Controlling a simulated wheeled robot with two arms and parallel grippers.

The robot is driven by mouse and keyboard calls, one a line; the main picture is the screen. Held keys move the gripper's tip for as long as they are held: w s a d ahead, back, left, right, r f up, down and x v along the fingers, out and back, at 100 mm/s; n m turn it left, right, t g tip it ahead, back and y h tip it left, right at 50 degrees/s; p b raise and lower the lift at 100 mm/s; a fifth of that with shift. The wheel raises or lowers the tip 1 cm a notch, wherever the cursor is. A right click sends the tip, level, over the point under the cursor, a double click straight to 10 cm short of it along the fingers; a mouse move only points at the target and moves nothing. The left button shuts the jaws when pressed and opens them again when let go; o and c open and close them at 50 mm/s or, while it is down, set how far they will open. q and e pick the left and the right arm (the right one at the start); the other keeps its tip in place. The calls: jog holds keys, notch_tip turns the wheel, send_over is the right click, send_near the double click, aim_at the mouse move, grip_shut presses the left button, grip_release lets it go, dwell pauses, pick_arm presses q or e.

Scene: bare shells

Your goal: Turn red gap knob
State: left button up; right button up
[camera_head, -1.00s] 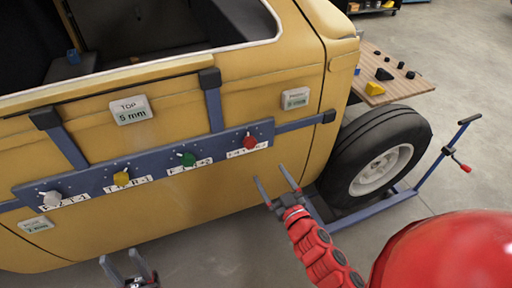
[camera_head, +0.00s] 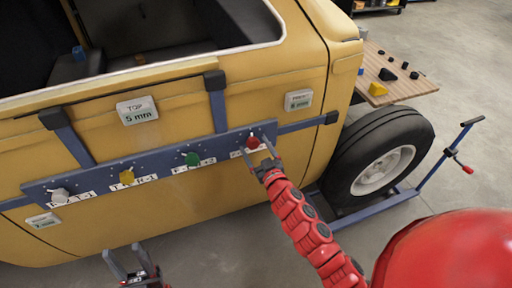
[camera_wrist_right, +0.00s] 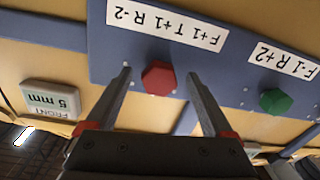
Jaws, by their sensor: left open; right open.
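The red knob (camera_head: 252,142) sits at the right end of the blue bar (camera_head: 220,141) on the yellow car body. It also shows in the right wrist view (camera_wrist_right: 158,78), a hexagonal knob below a label reading "F+1 T+1 R-2". My right gripper (camera_head: 258,146) is open, with its fingers on either side of the red knob in the head view. In the right wrist view (camera_wrist_right: 158,80) the fingertips flank the knob with gaps on both sides; I cannot tell how deep they reach. My left gripper (camera_head: 130,262) is open and empty, low in front of the car.
Green (camera_head: 192,159), yellow (camera_head: 127,177) and white (camera_head: 59,195) knobs sit along the bar to the left. Displays read TOP 5 mm (camera_head: 138,111) and FRONT 5 mm (camera_wrist_right: 50,98). A wheel (camera_head: 378,165) stands at the right. Floor in front is clear.

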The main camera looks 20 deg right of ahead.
jog(key=shift+c, duration=0.4)
jog(key=c, duration=1.3)
jog(key=shift+n, duration=0.5)
jog(key=n+b, duration=0.2)
jog(key=n, duration=0.1)
jog(key=shift+n, duration=0.3)
jog(key=shift+r+n+b, duration=0.15)
jog(key=shift+n+b, duration=0.45)
jog(key=shift+n, duration=1.4)
